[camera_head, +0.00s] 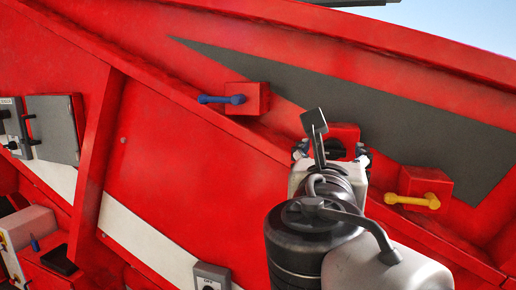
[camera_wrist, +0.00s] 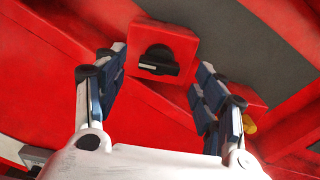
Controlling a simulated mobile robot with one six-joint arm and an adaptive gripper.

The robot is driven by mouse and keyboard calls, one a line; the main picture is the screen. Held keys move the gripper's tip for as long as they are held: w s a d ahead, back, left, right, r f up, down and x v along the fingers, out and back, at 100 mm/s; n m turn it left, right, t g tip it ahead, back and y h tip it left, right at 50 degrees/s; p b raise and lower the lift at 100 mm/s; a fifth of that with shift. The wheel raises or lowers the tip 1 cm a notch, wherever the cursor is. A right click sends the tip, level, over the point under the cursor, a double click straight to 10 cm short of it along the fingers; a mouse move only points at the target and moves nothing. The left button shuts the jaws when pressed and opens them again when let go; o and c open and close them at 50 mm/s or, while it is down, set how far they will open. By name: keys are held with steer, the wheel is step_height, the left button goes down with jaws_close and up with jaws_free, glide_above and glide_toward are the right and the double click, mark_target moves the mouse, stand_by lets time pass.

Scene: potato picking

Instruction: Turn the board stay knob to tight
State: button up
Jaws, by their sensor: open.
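The board stay knob (camera_wrist: 158,61) is a black round knob with a raised bar and a pale mark toward its left end. Its bar lies nearly level in the wrist view. It sits on the face of a red box (camera_wrist: 178,41) fixed to the red machine. My gripper (camera_wrist: 161,64) is open, with one dark-padded finger on each side of the knob in the picture. I see no finger touching it. In the head view my gripper (camera_head: 332,152) is in front of the red box (camera_head: 345,132), and the arm hides most of the knob.
A red box with a blue handle (camera_head: 221,99) is up and left of my gripper. One with a yellow handle (camera_head: 412,201) is to the right. A grey control box (camera_head: 52,128) is at far left, and a grey switch marked OFF (camera_head: 211,276) is at the bottom. Sloping red ribs cross the panel.

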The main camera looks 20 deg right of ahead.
mark_target(332, 151)
steer(key=shift+x, duration=1.6)
steer(key=shift+s, duration=0.1)
steer(key=shift+c, duration=0.5)
steer(key=c, duration=1)
